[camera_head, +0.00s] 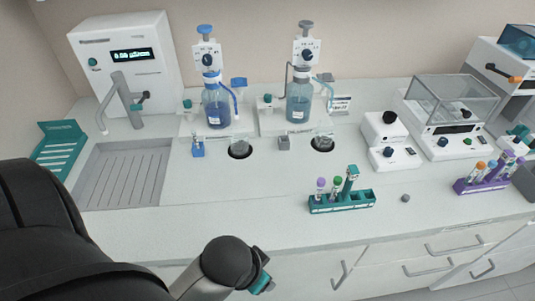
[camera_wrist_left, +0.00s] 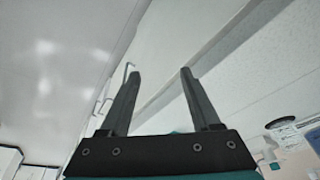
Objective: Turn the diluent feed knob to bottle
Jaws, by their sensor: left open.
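Two bottle-top dispensers stand at the back of the bench in the head view: a blue-topped one (camera_head: 214,88) on the left and a grey-topped one (camera_head: 300,85) to its right. Each has a dark dial on its white head, and a teal knob sits beside each, a left knob (camera_head: 187,103) and a right knob (camera_head: 268,99). Labels are too small to read, so I cannot tell which is the diluent feed knob. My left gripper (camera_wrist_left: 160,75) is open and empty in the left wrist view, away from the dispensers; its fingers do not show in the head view. My right gripper is not in view.
A sink (camera_head: 120,175) and a white unit with a display (camera_head: 125,55) are at left. A teal tube rack (camera_head: 342,202) stands near the front edge, with a purple rack (camera_head: 490,180) and a balance (camera_head: 450,110) at right. The front-left bench is clear.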

